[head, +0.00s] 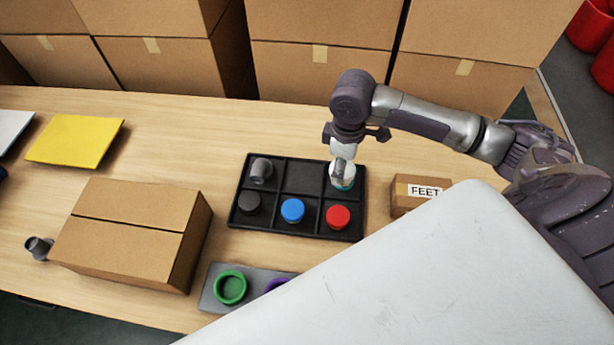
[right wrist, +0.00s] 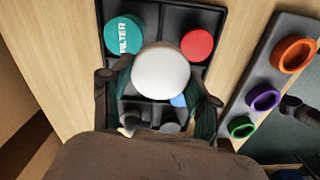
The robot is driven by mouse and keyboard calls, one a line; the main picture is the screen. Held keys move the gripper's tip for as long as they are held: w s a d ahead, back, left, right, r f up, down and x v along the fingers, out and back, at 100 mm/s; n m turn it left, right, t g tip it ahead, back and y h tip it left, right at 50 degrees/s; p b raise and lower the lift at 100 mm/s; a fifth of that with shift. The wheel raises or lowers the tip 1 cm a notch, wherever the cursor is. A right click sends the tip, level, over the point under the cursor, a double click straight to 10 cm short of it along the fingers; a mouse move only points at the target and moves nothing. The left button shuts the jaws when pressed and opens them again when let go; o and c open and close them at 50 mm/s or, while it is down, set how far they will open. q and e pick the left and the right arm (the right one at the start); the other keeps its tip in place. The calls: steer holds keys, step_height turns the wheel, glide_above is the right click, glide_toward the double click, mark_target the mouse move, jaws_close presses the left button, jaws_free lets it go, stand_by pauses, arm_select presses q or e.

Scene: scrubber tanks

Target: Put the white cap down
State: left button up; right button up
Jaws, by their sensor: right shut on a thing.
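My right gripper (head: 343,166) is over the back right compartment of the black tray (head: 297,228). It is shut on the white cap, a smooth round dome in the right wrist view (right wrist: 160,73), with one finger at each side. The cap looks held above the tray and hides part of its middle there. A teal cap lettered FILTER (right wrist: 124,35) sits in the tray's back right compartment.
The tray also holds a red cap (head: 338,216), a blue cap (head: 292,210), a dark cap (head: 249,203) and a grey fitting (head: 261,170). Its back middle compartment looks empty. A FEET box (head: 408,207), a large carton (head: 120,235) and a ring rack (head: 213,300) stand around it.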

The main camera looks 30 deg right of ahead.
steer(key=w+a+f, duration=0.1)
steer(key=w+f, duration=0.1)
steer(key=w, duration=0.1)
steer(key=w+a+f, duration=0.2)
steer(key=w, duration=0.2)
steer(key=w+a+f, duration=0.1)
steer(key=w+f, duration=0.1)
steer(key=w, duration=0.1)
steer(key=shift+w+a+f, duration=0.2)
steer(key=shift+w+f, duration=0.05)
steer(key=shift+f, duration=0.05)
steer(key=shift+w+a+f, duration=0.1)
steer(key=shift+w+f, duration=0.05)
steer(key=shift+f, duration=2)
steer(key=o, duration=0.9)
steer(key=shift+f, duration=0.1)
step_height(320, 180, up, 12)
steer(key=shift+r, duration=0.15)
